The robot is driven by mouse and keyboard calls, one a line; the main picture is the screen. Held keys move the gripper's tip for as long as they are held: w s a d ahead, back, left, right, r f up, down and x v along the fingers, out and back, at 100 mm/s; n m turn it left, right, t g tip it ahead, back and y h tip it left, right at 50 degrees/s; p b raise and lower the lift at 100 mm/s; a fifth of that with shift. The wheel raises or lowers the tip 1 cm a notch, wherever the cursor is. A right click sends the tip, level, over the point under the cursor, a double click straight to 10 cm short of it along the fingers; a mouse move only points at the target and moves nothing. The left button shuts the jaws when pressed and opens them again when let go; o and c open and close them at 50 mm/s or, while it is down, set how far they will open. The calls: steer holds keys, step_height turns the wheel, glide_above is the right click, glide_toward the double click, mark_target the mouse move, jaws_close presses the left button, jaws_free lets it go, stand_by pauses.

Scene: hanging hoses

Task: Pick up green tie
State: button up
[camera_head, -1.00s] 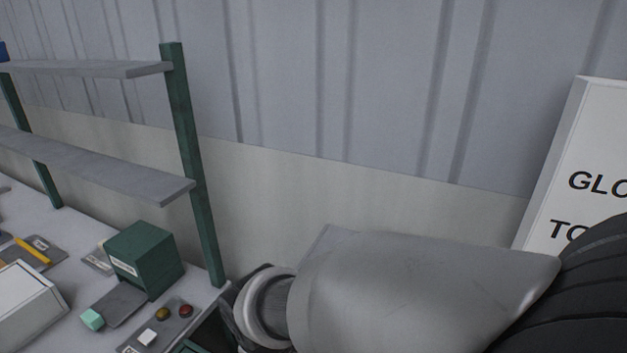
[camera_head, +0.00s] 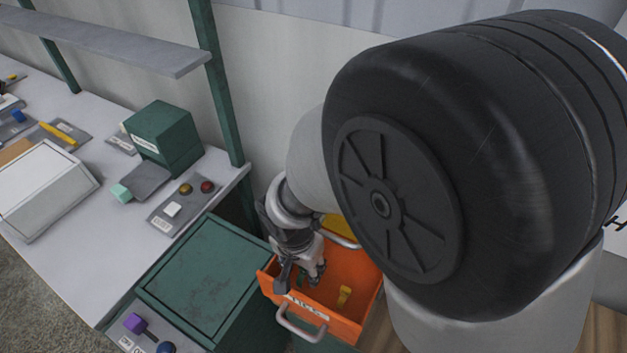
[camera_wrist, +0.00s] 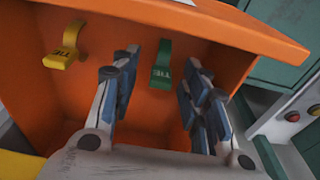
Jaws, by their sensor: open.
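The green tie (camera_wrist: 162,66) is a small strip marked TIE. In the head view my gripper (camera_head: 300,277) reaches down into the orange bin (camera_head: 355,325); the green tie is hard to make out there.
A green cabinet (camera_head: 205,270) stands left of the orange bin, with a metal handle (camera_head: 300,325) on the bin's front. The bin's walls surround my gripper closely. A workbench (camera_head: 75,215) with a green box (camera_head: 165,135) lies further left.

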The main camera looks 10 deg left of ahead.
steer(key=shift+c, duration=0.3)
steer(key=c, duration=0.7)
steer(key=shift+c, duration=0.2)
steer(key=shift+r, duration=0.1)
step_height(320, 180, up, 20)
steer(key=p, duration=0.4)
steer(key=shift+p, duration=0.35)
steer(key=shift+o, duration=0.6)
jaws_close()
